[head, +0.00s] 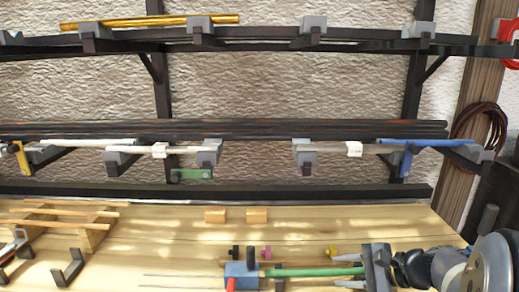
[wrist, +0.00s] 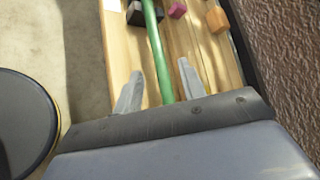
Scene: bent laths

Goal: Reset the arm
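My gripper (head: 346,271) is at the front right of the wooden bench (head: 330,222) in the head view. Its two grey fingers stand apart and open; they also show in the wrist view (wrist: 160,92). A green lath (head: 312,272) runs left from between the fingers toward a blue block (head: 238,270). In the wrist view the green lath (wrist: 154,42) passes between the fingers with a gap on each side. Whether it lies below the fingers or level with them is hard to tell.
Small pink (head: 267,252) and yellow (head: 332,250) pieces and two wooden blocks (head: 257,215) are on the bench. A wooden rack (head: 95,236) stands left. Behind, a wall shelf (head: 230,128) carries long bars. A coiled cable (head: 483,124) hangs right. The bench's middle is mostly clear.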

